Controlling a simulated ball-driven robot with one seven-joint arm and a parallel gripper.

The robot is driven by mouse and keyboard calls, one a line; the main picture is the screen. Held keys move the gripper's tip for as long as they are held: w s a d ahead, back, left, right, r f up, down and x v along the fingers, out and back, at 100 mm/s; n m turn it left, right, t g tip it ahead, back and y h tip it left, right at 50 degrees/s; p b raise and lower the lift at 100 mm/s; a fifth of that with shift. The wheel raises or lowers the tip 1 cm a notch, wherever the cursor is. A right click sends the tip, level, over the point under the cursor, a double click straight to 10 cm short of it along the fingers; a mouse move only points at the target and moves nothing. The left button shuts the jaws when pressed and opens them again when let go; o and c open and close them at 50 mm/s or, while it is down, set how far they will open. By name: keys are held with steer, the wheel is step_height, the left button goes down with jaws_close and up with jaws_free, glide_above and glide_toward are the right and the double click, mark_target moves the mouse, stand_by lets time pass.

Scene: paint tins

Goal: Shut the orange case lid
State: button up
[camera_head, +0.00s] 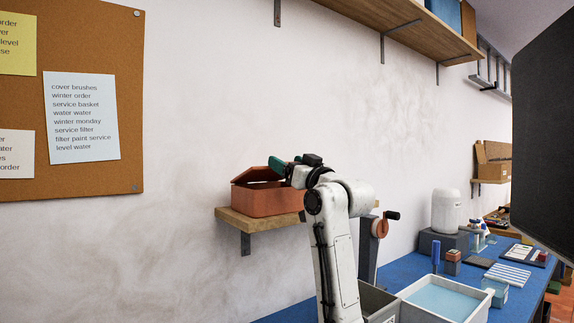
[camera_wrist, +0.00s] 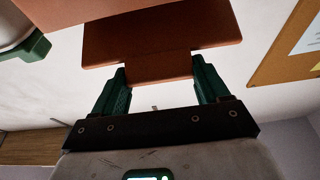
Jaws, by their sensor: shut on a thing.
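The orange case (camera_head: 265,201) sits on a small wooden wall shelf. Its lid (camera_head: 258,174) is tilted up, with a dark gap below it at the front. My gripper (camera_head: 280,165) is at the lid's upper right edge, its green fingers pointing left. In the wrist view my gripper (camera_wrist: 160,70) has one green finger on each side of a narrow part of the orange lid (camera_wrist: 155,42) and is shut on it. Another orange surface shows at the top left there; I cannot tell which part of the case it is. My arm hides the case's right end.
The wooden shelf (camera_head: 234,217) is narrow, with a bracket below. A red-handled crank device (camera_head: 380,226) stands right of my arm. A blue workbench (camera_head: 400,262) holds a white tray (camera_head: 442,299) and several small items. A cork board (camera_head: 120,100) hangs at left.

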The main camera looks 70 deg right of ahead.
steer(key=f, duration=0.3)
steer(key=shift+s+d+f+g+b, duration=0.2)
steer(key=shift+f+g+b, duration=0.1)
steer(key=shift+f, duration=0.1)
steer(key=shift+s+f, duration=0.15)
steer(key=shift+f, duration=0.25)
steer(key=shift+s+a+r, duration=0.15)
steer(key=shift+a+r, duration=0.1)
steer(key=shift+a, duration=0.2)
steer(key=shift+r, duration=0.15)
